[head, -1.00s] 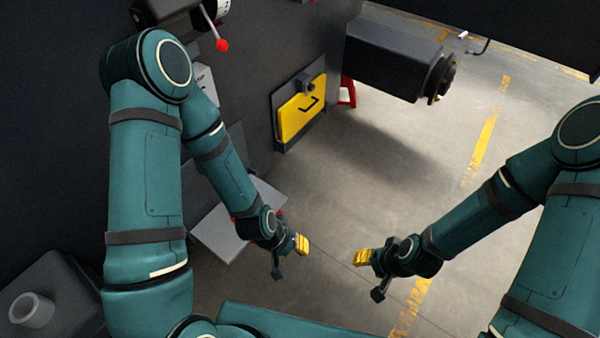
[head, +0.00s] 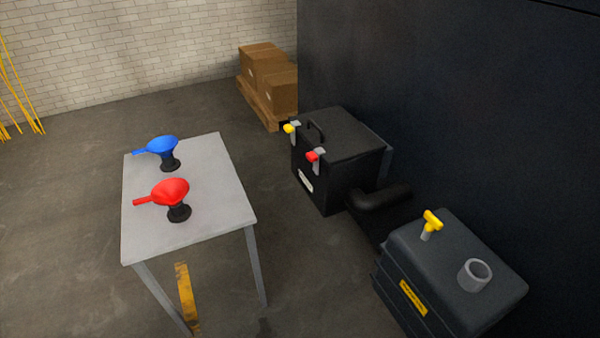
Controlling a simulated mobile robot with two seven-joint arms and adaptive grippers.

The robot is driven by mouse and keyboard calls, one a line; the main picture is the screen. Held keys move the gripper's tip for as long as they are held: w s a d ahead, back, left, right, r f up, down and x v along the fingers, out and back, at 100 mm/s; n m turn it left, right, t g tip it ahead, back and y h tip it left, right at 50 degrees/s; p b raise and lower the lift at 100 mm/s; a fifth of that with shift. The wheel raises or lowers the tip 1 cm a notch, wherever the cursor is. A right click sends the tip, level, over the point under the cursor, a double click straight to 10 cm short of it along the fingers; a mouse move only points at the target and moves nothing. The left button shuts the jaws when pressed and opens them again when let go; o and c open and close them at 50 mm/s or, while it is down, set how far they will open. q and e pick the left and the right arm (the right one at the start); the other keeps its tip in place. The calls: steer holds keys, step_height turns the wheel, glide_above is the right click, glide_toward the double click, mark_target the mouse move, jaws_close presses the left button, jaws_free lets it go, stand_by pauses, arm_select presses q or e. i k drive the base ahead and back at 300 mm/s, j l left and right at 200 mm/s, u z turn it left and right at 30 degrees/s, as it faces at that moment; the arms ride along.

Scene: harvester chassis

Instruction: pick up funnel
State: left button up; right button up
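Two funnels stand on a light grey table (head: 215,220) at the left of the head view. The blue funnel (head: 162,147) is at the far side of the tabletop. The red funnel (head: 170,192) is nearer. The task does not say which funnel is meant. Neither of my grippers is in view now.
A dark tank (head: 450,270) with a grey filler neck (head: 475,274) and a yellow-handled dipstick (head: 431,222) stands at the right. A black battery box (head: 338,150) is behind it, against a dark wall. Cardboard boxes (head: 268,75) sit at the back. Floor around the table is mostly clear.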

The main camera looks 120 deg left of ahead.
mark_target(171, 191)
steer(key=u, duration=5)
steer(key=i+j, duration=0.4)
steer(key=i+j+z, duration=0.5)
steer(key=j+z, duration=0.15)
steer(key=j, duration=0.1)
